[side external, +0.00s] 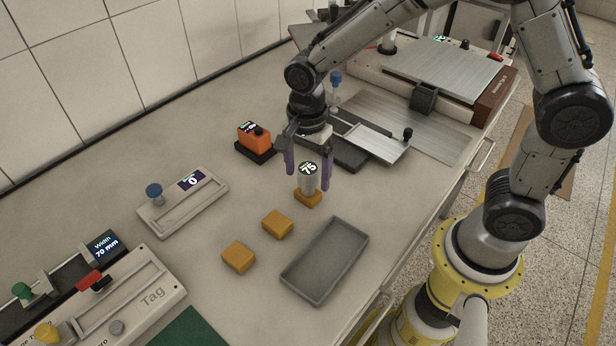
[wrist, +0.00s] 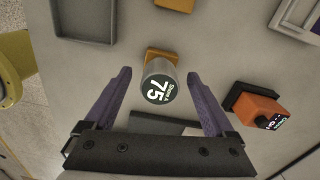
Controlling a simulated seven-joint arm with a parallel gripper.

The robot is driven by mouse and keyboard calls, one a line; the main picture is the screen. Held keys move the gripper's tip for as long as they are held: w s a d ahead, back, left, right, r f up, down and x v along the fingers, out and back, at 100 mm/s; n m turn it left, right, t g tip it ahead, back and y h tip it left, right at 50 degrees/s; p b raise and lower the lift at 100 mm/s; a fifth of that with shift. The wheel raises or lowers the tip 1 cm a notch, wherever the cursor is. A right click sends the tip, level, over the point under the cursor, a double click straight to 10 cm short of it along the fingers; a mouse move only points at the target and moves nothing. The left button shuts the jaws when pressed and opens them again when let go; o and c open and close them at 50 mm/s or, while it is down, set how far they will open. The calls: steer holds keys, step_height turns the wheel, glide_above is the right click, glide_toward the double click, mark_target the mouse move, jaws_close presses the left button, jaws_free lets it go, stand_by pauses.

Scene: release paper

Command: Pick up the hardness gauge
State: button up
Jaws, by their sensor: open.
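The hardness gauge (side external: 308,178) is a small silver cylinder with a dark round display reading 75. It stands upright on an orange-yellow block (side external: 307,198) on the bench. In the wrist view the gauge (wrist: 160,84) shows its display between the fingers, and part of the block (wrist: 162,56) shows behind it. My gripper (side external: 308,178) is open, with one purple finger on each side of the gauge. In the wrist view my gripper (wrist: 159,74) has a clear gap on both sides of the gauge.
Two more orange-yellow blocks (side external: 277,224) (side external: 239,257) lie on the bench. An orange device (side external: 252,138) on a black base stands behind left of my gripper. A slider device (side external: 160,222) reading 0 lies to the left.

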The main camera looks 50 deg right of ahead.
mark_target(308, 169)
steer(key=shift+f, duration=0.35)
jaws_close()
steer(key=shift+r, duration=0.1)
stand_by(0.3)
steer(key=shift+r, duration=0.55)
step_height(308, 169, up, 2)
steer(key=shift+r, duration=0.2)
steer(key=s+d+r, duration=0.3)
steer(key=s+r, duration=0.6)
steer(key=s, duration=0.4)
steer(key=shift+s+d+r, duration=0.25)
steer(key=shift+d, duration=0.1)
